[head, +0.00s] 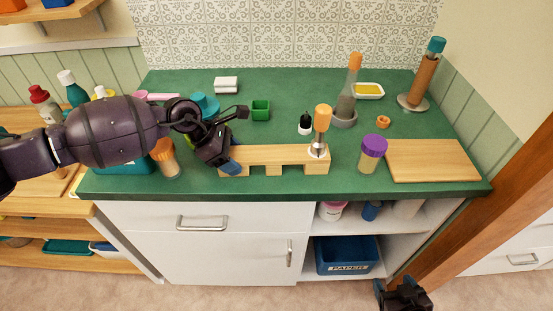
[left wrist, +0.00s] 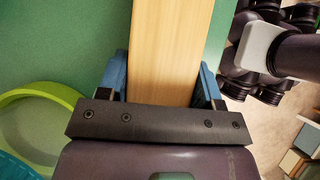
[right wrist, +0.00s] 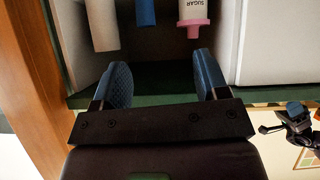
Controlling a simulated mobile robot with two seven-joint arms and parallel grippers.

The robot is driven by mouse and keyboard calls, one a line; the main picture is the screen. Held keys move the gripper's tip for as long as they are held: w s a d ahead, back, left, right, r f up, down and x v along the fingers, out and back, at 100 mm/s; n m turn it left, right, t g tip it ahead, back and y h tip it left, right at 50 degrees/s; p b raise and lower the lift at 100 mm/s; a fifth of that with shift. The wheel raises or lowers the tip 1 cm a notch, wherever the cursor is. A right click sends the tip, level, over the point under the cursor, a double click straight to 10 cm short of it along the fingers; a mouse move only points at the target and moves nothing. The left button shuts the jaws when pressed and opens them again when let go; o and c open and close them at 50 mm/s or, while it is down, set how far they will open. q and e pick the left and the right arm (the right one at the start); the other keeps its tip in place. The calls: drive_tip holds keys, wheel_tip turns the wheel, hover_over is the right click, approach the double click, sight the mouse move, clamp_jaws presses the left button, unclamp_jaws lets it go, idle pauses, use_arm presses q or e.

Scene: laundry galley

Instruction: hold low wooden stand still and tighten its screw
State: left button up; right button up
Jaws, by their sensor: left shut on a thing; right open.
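The low wooden stand (head: 270,154) lies along the front of the green counter. A screw with an orange handle (head: 323,117) and a metal lower part stands upright at the stand's right end. My left gripper (head: 232,158) is shut on the stand's left end; in the left wrist view its blue fingers (left wrist: 160,85) lie on both sides of the pale wood (left wrist: 170,40). My right gripper (head: 405,292) is low in front of the cabinet, away from the stand. In the right wrist view its fingers (right wrist: 162,82) are apart with nothing between them.
A jar with a purple lid (head: 373,153) and a cutting board (head: 433,160) stand right of the stand. An orange-lidded jar (head: 165,157) stands left. A green cup (head: 261,110) and a small black-and-white bottle (head: 305,123) are behind. Below is an open shelf with a blue paper bin (head: 346,256).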

drive_tip(key=shift+s+f, duration=0.3)
drive_tip(key=shift+s, duration=0.15)
